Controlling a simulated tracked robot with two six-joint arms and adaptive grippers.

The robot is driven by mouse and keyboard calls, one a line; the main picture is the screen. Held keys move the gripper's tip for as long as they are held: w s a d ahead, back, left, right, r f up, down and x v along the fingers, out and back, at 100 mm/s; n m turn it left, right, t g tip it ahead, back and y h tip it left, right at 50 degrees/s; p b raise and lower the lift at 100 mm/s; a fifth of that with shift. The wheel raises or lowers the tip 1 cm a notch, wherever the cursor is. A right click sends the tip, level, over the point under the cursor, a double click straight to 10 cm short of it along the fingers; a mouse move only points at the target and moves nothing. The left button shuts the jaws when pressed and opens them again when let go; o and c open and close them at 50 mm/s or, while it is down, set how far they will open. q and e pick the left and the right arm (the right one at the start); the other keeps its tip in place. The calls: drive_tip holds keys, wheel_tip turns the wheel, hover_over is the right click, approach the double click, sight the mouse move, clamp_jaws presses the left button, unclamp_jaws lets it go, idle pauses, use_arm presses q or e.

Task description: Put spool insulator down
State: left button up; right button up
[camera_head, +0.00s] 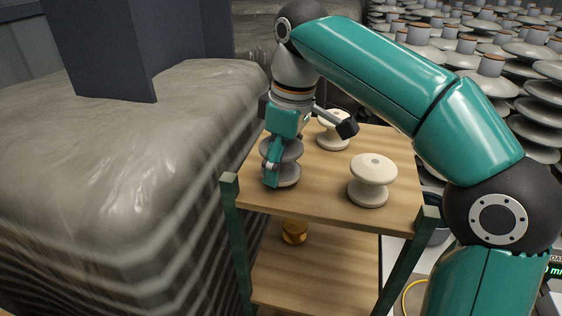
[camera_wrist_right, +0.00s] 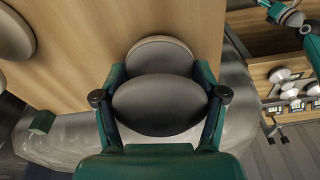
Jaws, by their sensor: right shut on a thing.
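My right gripper (camera_head: 272,172) points down over the left side of a wooden cart top (camera_head: 325,198). It is shut on a grey spool insulator (camera_head: 289,173), which is upright near the top's left edge. In the right wrist view the same spool insulator (camera_wrist_right: 158,103) sits between the two fingers, with wood behind it. I cannot tell whether its base touches the wood. A cream spool insulator (camera_head: 372,183) stands upright to the right on the cart top. Another cream one (camera_head: 333,138) stands farther back, partly hidden by my wrist. My left gripper is not in the head view.
The cart has green corner posts (camera_head: 236,235) that rise slightly above the top. A lower wooden shelf (camera_head: 315,275) holds a yellow-brown object (camera_head: 294,232). A plastic-wrapped stack (camera_head: 120,150) stands close on the left. Many stacked disc insulators (camera_head: 490,85) fill the back right.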

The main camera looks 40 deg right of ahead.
sight(286, 142)
drive_tip(key=shift+f+b, duration=0.4)
drive_tip(key=shift+f, duration=0.25)
idle(0.4)
drive_tip(key=o, duration=1.7)
drive_tip(key=shift+o, duration=0.2)
drive_tip(key=shift+r, duration=0.1)
drive_tip(key=r, duration=0.6)
drive_tip(key=shift+s+d, duration=0.15)
drive_tip(key=shift+s, duration=0.15)
drive_tip(key=shift+s+r, duration=0.1)
drive_tip(key=shift+r, duration=0.45)
